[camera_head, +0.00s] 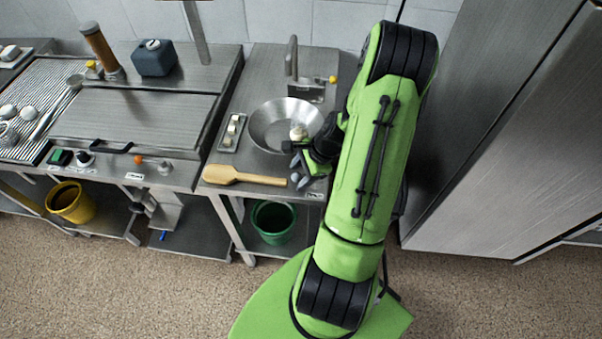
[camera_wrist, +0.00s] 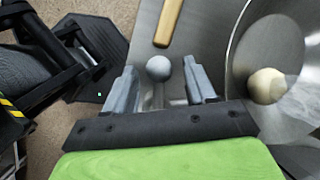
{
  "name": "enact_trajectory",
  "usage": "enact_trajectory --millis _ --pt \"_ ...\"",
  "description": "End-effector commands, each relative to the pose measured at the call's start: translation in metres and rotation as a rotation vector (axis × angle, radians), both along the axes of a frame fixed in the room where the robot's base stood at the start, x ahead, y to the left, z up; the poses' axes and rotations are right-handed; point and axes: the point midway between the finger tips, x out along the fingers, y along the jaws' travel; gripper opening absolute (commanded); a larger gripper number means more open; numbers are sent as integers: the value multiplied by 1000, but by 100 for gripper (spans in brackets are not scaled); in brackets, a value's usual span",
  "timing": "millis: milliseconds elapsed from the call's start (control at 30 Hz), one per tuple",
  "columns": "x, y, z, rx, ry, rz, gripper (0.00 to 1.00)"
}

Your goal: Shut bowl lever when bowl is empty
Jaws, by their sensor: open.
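A round metal bowl (camera_head: 264,122) is set in the counter; part of its wall shows at the right in the wrist view (camera_wrist: 240,75). A cream round thing (camera_wrist: 267,86) with a whitish, see-through patch beside it shows within the bowl's outline, and in the head view (camera_head: 298,132) near the bowl's right side. A grey ball knob (camera_wrist: 158,67), seemingly the lever's end, is between my gripper's spread fingers (camera_wrist: 160,88). I cannot tell if they touch it. The lever's shaft is hidden.
A wooden spatula (camera_head: 240,175) lies along the counter's front edge. A small tray (camera_head: 230,132) is left of the bowl and a faucet (camera_head: 291,60) behind it. A green bucket (camera_head: 272,221) stands below. A tall metal cabinet (camera_head: 510,130) is on the right.

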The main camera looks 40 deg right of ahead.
Motion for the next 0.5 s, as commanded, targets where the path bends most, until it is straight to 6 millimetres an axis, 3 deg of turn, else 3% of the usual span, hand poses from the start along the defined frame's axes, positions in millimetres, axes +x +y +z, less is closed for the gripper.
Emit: enact_trajectory --millis 200,500 --pt "0 0 0 0 0 0 53" --pt "0 0 1 0 -1 0 7"
